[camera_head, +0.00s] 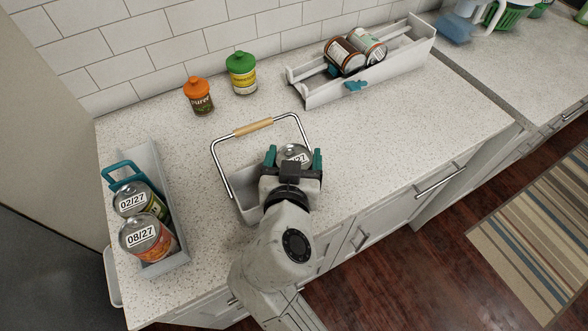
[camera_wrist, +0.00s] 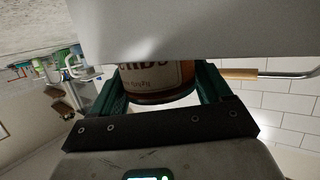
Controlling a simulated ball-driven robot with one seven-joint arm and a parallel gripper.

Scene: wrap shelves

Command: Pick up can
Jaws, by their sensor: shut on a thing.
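A can (camera_head: 295,153) with a silver lid and a printed date sits between the fingers of my gripper (camera_head: 294,157). The gripper is shut on it, at or above the white basket (camera_head: 248,207). In the wrist view, the can (camera_wrist: 158,84) shows a pale label and a brown-orange band between the two green fingers. A large pale surface hides the rest of it there. I cannot tell whether the can touches the basket. Two more dated cans, a green one (camera_head: 134,199) and an orange one (camera_head: 141,234), stand in the left tray.
The left tray (camera_head: 178,228) has a blue handle. The basket's metal handle with a wooden grip (camera_head: 253,127) stands up. Orange-capped (camera_head: 199,97) and green-capped (camera_head: 242,75) containers stand by the wall. A white rack (camera_head: 400,60) holds two lying cans.

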